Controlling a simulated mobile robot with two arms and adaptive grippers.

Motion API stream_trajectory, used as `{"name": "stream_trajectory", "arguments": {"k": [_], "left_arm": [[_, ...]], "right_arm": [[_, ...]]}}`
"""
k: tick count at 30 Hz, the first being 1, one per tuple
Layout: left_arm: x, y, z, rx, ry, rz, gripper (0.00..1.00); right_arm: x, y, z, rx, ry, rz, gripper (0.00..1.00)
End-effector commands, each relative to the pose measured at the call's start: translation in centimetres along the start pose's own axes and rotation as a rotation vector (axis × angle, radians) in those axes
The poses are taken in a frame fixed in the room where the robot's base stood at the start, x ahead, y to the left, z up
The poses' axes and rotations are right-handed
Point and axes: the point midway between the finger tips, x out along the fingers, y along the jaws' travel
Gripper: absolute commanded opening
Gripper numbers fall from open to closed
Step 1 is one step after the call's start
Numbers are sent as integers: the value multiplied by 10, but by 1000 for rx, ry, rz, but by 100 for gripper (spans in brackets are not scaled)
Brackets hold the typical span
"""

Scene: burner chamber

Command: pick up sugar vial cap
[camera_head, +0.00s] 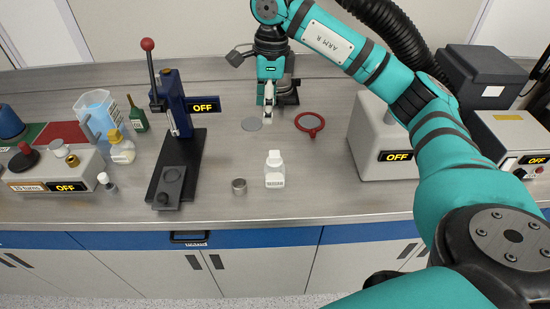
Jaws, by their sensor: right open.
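A white bottle (275,177) stands upright near the front middle of the bench, with a white cap (274,154) on top. Its label is too small to read, so I cannot tell for sure that it is the sugar vial. My right gripper (268,112) is open, pointing down behind the bottle and apart from it. I see nothing between its fingers. My left gripper is not in view.
A small metal cup (239,186) stands left of the bottle. A red ring (310,123) lies to the right. A lever press (174,112) stands at left, near bottles and a beaker (98,112). A grey box (382,140) stands at right.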

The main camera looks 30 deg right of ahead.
Motion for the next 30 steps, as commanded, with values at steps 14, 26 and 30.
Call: {"name": "stream_trajectory", "arguments": {"k": [14, 26, 30], "left_arm": [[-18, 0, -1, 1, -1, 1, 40], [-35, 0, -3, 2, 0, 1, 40], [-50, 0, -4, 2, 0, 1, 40]], "right_arm": [[56, -8, -28, 27, 83, -16, 56], [109, -9, -30, 26, 77, -20, 56], [122, -8, -30, 26, 79, -15, 56]]}}
